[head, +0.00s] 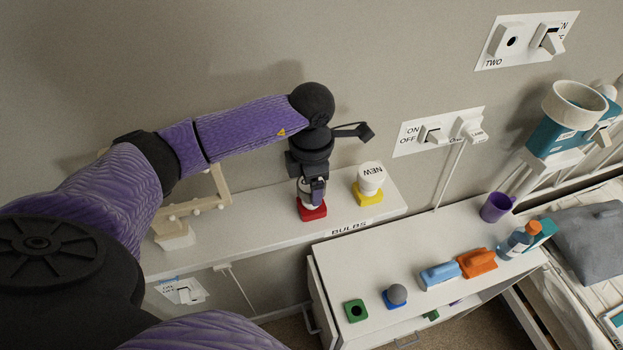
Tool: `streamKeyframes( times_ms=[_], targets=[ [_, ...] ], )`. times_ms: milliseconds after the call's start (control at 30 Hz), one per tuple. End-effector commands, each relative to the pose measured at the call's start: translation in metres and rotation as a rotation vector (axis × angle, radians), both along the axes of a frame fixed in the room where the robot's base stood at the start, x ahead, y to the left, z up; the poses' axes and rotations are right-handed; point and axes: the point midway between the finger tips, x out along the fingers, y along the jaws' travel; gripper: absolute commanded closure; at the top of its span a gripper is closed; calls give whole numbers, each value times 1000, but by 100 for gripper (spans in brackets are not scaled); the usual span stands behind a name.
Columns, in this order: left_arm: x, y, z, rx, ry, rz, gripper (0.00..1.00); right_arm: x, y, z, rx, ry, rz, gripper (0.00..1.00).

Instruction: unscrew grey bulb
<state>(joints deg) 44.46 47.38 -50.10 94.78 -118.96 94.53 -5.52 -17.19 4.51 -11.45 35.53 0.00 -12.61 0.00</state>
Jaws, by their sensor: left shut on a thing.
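A grey bulb (397,293) sits in a blue base (394,303) on the lower white cabinet top. My left gripper (311,196) points down at the red base (312,210) on the "BULBS" shelf. It is shut on a pale bulb (304,187) that shows only in part between the fingers, just above or in the red base. The gripper is up and to the left of the grey bulb, well apart from it. My right gripper is not in view.
A white bulb marked "NEW" (371,176) sits in a yellow base (367,194) beside my gripper. A green base (355,310) with a dark hole stands left of the blue one. Blue (440,274) and orange (477,262) objects and a purple mug (496,207) stand farther right.

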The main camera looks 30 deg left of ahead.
Motion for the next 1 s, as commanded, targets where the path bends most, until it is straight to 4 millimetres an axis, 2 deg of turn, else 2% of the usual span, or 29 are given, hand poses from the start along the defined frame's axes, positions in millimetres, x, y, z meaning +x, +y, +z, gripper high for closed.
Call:
streamKeyframes(
  times_ms=[333, 367, 433, 700, 767, 1000],
  targets=[
    [0, 0, -10, 0, 0, 0, 41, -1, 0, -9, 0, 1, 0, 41],
    [0, 0, -9, 0, 0, 0, 16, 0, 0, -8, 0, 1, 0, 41],
    [0, 0, -8, 0, 0, 0, 1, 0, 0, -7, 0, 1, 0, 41],
    [0, 0, -8, 0, 0, 0, 0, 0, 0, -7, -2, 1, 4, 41],
    [1, 0, 2, -1, -4, 0, 0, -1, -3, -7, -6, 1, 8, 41],
    [1, 0, 64, 0, -6, -1, 0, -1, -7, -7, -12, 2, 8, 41]
  ],
)
